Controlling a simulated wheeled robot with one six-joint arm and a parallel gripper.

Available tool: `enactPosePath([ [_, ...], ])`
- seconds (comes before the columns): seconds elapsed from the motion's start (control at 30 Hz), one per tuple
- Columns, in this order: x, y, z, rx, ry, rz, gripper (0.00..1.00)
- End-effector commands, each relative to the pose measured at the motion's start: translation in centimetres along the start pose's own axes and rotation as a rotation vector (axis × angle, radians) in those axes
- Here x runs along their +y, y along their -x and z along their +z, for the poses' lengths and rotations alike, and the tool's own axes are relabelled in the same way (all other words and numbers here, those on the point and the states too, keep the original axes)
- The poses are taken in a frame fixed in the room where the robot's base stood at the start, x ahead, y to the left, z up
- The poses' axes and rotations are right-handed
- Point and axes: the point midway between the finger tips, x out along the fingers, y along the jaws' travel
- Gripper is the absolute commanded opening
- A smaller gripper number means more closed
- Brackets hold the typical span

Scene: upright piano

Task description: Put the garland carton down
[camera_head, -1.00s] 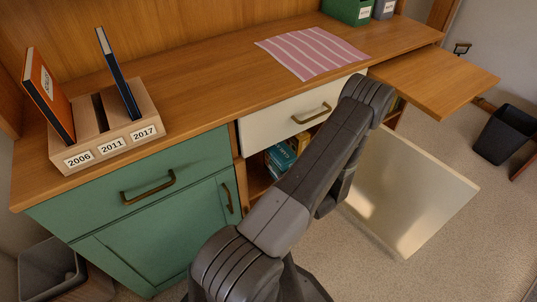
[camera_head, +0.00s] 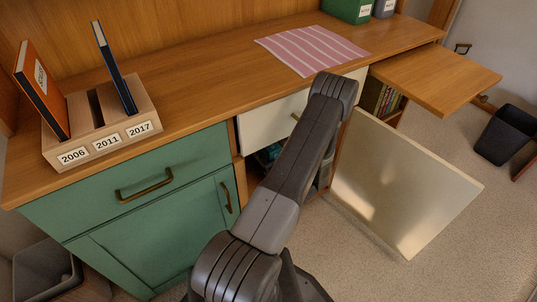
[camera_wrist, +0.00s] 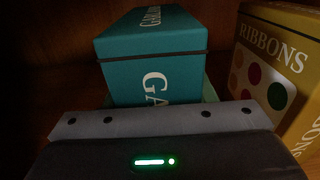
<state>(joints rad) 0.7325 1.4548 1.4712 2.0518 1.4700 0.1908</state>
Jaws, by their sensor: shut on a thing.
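The garland carton (camera_wrist: 150,55) is a teal box with a dark lid seam and white lettering that begins "GA". It is straight ahead in the wrist view, inside a dark wooden compartment. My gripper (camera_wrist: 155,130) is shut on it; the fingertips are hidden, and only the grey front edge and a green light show. A paler teal edge (camera_wrist: 210,92) shows beside the carton's lower part; I cannot tell what it belongs to. In the head view my arm covers the gripper and most of the compartment, where a small teal patch shows.
A yellow ribbons carton (camera_wrist: 275,65) stands close on the right. In the head view, an open pale door (camera_head: 400,185) hangs right of my arm, below a pulled-out wooden board (camera_head: 440,78). A white drawer (camera_head: 262,122) is above the compartment, and a green cupboard (camera_head: 150,225) is left.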

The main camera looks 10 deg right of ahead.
Motion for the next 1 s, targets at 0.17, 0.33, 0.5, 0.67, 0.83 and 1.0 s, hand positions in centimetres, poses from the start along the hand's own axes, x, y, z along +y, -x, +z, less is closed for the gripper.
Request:
enactPosePath([
  [0.17, 0.0, 0.0, -0.5, -0.001, 0.000, 0.000, 0.13],
  [0.33, 0.0, 0.0, -0.3, 0.000, 0.000, 0.000, 0.72],
  [0.5, 0.0, 0.0, -0.3, 0.000, 0.000, 0.000, 0.72],
  [0.67, 0.0, 0.0, 0.2, 0.000, 0.000, 0.000, 0.72],
  [0.83, -0.1, 2.7, 0.1, 0.001, -0.002, -0.004, 0.72],
  [1.0, -0.1, 6.5, 0.1, 0.000, -0.003, -0.006, 0.72],
])
